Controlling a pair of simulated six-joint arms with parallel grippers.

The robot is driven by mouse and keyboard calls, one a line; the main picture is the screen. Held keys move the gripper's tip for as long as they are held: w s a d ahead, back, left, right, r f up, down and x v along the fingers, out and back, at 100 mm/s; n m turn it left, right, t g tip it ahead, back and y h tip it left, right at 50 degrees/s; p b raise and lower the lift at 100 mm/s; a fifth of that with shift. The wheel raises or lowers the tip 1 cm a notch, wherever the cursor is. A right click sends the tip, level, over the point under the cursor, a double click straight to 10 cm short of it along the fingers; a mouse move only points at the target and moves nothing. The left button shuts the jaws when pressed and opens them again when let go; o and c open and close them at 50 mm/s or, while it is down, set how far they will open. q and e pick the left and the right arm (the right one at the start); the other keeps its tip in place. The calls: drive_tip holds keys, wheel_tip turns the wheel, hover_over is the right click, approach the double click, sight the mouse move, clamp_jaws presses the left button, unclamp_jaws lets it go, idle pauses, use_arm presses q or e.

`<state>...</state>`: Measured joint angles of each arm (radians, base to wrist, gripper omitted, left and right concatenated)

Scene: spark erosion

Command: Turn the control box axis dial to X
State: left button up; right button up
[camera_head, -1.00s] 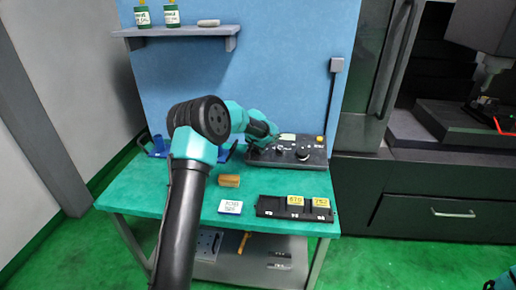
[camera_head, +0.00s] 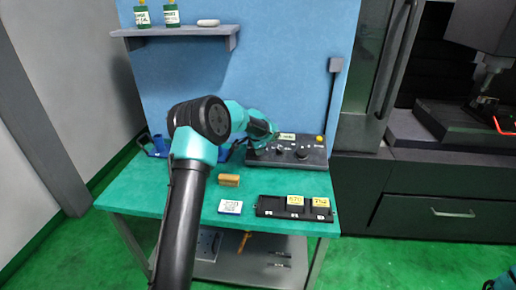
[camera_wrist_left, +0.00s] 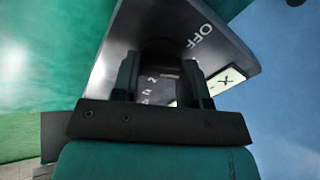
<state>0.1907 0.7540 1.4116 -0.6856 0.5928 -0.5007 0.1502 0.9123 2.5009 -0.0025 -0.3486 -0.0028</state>
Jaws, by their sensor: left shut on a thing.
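The black control box (camera_head: 315,155) stands at the back of the green table. Its front carries knobs, a small pale display (camera_head: 287,137) and a yellow button (camera_head: 319,139). My left gripper (camera_wrist_left: 158,78) is over the left part of the box, its two dark fingers around a dark dial (camera_wrist_left: 160,48) and shut on it. In the left wrist view the display (camera_wrist_left: 224,82) shows an X, and "OFF" is printed on the panel. Small marks show between the fingers. The dial's pointer is hidden, so I cannot tell its setting.
A tan block (camera_head: 229,180), a white label card (camera_head: 230,207) and a black tray (camera_head: 270,207) with yellow-labelled pieces lie in front of the box. A blue holder (camera_head: 157,146) is at the back left. A shelf (camera_head: 185,33) hangs above; the machine is at right.

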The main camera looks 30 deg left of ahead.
idle(0.3)
use_arm(q)
drive_tip(key=o, duration=0.9)
drive_tip(key=v, duration=1.7)
drive_tip(key=shift+d+r, duration=0.1)
drive_tip(key=shift+r, duration=0.15)
